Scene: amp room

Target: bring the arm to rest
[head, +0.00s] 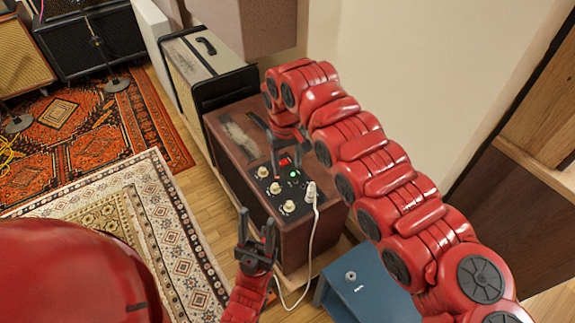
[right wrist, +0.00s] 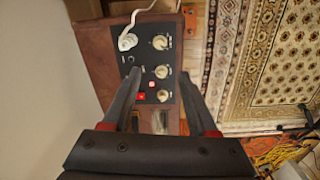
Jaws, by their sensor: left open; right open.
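My right arm reaches in from the lower right of the head view. Its gripper (head: 284,160) points down over the brown amp (head: 318,222), just above the control panel (head: 268,196). In the right wrist view the right gripper's fingers (right wrist: 159,82) are spread with nothing between them; the panel lies beyond them. I cannot tell whether a fingertip touches it. The panel has cream knobs, a lit red switch (head: 285,161) and a green light (head: 294,174). My left gripper (head: 257,222) is open and empty, low in front of the amp.
A white plug (head: 311,192) with a cable sits in the panel. A blue box (head: 365,290) stands right of the amp, and a black-and-tan amp (head: 205,65) behind it. The wall (head: 400,60) is close on the right. Patterned rugs (head: 180,225) cover open floor at left.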

